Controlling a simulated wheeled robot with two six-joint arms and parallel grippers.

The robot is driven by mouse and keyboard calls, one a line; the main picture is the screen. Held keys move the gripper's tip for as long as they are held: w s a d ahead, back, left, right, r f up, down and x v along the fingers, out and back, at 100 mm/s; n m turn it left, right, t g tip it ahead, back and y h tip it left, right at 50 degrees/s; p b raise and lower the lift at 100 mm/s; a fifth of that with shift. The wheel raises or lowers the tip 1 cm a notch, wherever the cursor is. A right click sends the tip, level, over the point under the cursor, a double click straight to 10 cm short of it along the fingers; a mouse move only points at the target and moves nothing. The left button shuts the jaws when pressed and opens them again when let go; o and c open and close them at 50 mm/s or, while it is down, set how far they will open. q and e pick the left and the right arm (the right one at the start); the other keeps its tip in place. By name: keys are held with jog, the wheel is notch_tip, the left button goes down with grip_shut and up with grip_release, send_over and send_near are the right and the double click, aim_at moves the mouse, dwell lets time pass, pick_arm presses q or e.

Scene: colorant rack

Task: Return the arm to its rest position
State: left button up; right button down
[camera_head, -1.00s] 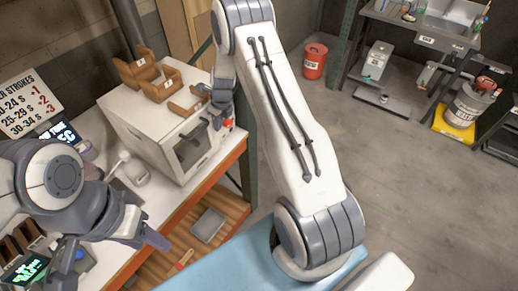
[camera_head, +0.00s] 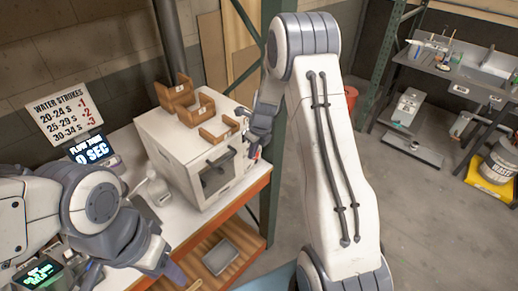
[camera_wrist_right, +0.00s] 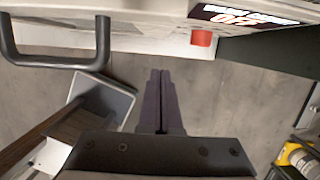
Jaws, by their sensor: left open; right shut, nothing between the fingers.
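My right arm (camera_head: 335,165) crosses the middle of the head view, raised and bent. Its gripper (camera_wrist_right: 160,76) is shut and empty in the right wrist view, in front of the white oven-like machine (camera_head: 163,144). The fingers look apart from the machine's dark door handle (camera_wrist_right: 60,62) and red button (camera_wrist_right: 202,38). In the head view that gripper (camera_head: 254,148) is small, beside the machine's right front edge, and its fingertips are hard to make out. My left gripper (camera_head: 135,272) is low at the left over the bench edge, open, with nothing visible in it.
Brown holders (camera_head: 178,92) stand on the machine. A bottle (camera_head: 158,190) and a display (camera_head: 92,150) stand on the white bench (camera_head: 190,222). A grey tray (camera_head: 221,257) lies on the shelf below. A green post (camera_head: 272,190) stands right of the bench.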

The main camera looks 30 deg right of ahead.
notch_tip(320, 180, up, 4)
jog(key=s+d, duration=0.1)
jog(key=s+a+r+n+g+b, duration=0.1)
jog(key=s+a+n+b, duration=0.2)
jog(key=s+a+n, duration=0.5)
jog(key=s+a+r+n+b, duration=0.25)
jog(key=s+a+n, duration=0.35)
jog(key=a+n, duration=0.45)
jog(key=s+a+f+n+b, duration=0.1)
jog(key=s+a+n+b, duration=0.1)
jog(key=s+n, duration=0.7)
jog(key=s+a+f+n+g+b, duration=0.1)
jog(key=s+f+n+b, duration=0.1)
jog(key=s+n, duration=0.8)
jog(key=shift+a+f+n+g+b, duration=0.15)
jog(key=shift+a+n+g+b, duration=0.2)
jog(key=shift+n+b, duration=0.3)
jog(key=shift+s, duration=0.1)
